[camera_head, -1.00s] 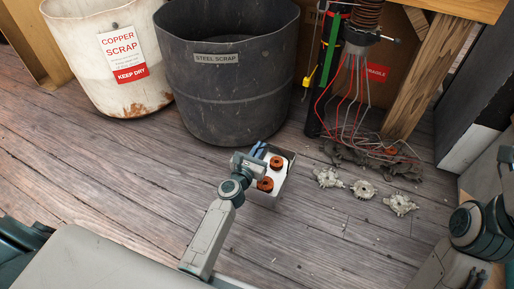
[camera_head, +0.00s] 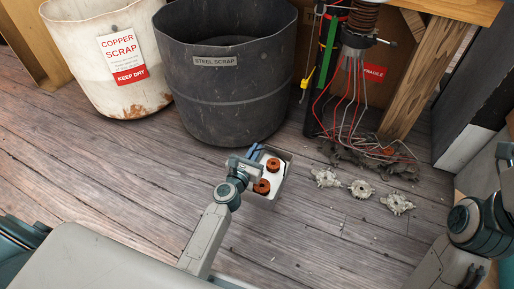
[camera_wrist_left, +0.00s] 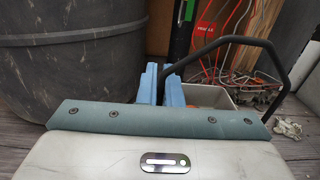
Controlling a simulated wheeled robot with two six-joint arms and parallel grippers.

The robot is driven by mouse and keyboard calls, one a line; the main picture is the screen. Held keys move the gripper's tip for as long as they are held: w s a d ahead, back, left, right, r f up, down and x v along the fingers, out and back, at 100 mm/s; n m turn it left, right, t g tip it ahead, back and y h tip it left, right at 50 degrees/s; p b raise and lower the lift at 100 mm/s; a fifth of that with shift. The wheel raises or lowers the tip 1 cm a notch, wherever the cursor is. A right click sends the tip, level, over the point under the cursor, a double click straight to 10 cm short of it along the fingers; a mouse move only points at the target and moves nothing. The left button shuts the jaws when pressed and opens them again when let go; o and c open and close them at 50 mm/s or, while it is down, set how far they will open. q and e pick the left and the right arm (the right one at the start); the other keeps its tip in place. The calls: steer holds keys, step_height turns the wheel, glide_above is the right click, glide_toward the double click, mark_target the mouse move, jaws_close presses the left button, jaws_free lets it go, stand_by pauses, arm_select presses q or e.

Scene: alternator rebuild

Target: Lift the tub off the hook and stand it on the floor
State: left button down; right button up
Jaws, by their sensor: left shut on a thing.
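The tub (camera_head: 286,170) is a small pale grey box with two orange-brown round pieces (camera_head: 262,187) inside. My left gripper (camera_head: 257,151) is at its upper left side in the head view. In the left wrist view, the gripper's blue fingers (camera_wrist_left: 162,84) are shut on the tub's black bail handle (camera_wrist_left: 232,42), which arches over the tub (camera_wrist_left: 243,98). The tub hangs near the floor planks in front of the steel scrap bin. I cannot tell whether its base touches the floor. No hook can be made out. My right gripper is out of view.
The dark steel scrap bin (camera_head: 225,95) stands just behind the tub, with the white copper scrap bin (camera_head: 95,45) to its left. Several pale metal castings (camera_head: 361,189) and a wire tangle (camera_head: 365,152) lie to the right. Floor in front is bare.

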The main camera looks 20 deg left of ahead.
arm_select(q)
steer(key=shift+s+a+r, duration=0.1)
steer(key=shift+s+r, duration=0.05)
steer(key=shift+s, duration=0.85)
steer(key=shift+s+a+r, duration=0.1)
steer(key=shift+s, duration=0.9)
